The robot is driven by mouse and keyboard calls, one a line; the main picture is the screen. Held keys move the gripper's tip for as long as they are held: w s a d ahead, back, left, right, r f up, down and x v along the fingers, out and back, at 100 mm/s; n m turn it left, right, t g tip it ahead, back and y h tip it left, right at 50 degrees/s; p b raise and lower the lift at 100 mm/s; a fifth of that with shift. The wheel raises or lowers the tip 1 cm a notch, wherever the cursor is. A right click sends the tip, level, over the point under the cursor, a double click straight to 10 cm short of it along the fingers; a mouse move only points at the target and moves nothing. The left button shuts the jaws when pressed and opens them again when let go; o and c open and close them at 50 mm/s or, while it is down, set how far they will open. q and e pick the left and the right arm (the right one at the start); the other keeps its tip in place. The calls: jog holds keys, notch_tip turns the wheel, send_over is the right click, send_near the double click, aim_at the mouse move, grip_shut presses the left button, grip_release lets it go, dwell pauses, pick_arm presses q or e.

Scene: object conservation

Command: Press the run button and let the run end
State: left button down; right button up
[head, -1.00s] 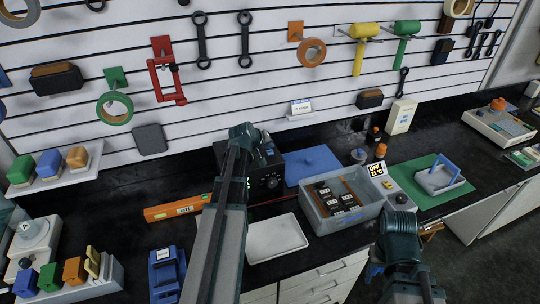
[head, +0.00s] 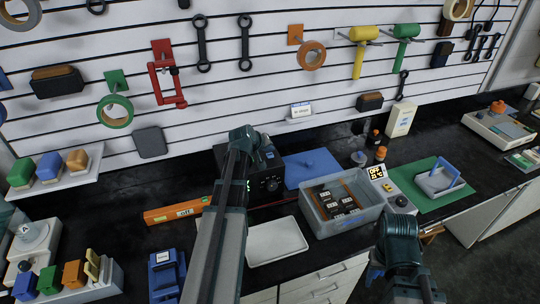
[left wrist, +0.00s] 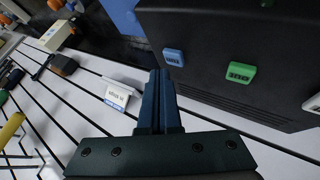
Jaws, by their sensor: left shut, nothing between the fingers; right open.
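A black box (head: 268,180) with a round knob and a small green light stands at the back of the bench, partly hidden by my left arm. In the left wrist view its dark face (left wrist: 240,30) carries a blue button (left wrist: 173,57) and a green button (left wrist: 240,73); I cannot read their labels surely. My left gripper (left wrist: 160,75) is shut and empty, its fingertips in front of the box near the blue button; I cannot tell whether they touch. In the head view its wrist is over the box and hides the fingers. My right gripper (head: 400,228) is open at the bench's front edge.
A grey bin (head: 325,222) with dark blocks, a white tray (head: 262,252), an orange level (head: 172,212) and a blue mat (head: 300,160) surround the box. A controller (head: 395,190) reading OFF stands right of the bin. A small card (head: 300,111) stands at the wall behind.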

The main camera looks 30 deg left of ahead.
aim_at(269, 156)
pick_arm(q)
jog(key=shift+f, duration=0.15)
dwell(0.8)
jog(key=shift+f+b, duration=0.3)
jog(key=shift+b, duration=0.15)
jog(key=shift+f+b, duration=0.35)
jog(key=shift+b, duration=0.05)
dwell(0.4)
jog(key=shift+r, duration=0.1)
jog(key=shift+r+p, duration=0.75)
jog(key=shift+p, duration=0.1)
jog(key=shift+r, duration=0.1)
notch_tip(269, 156, up, 5)
jog(key=p, duration=0.5)
dwell(1.5)
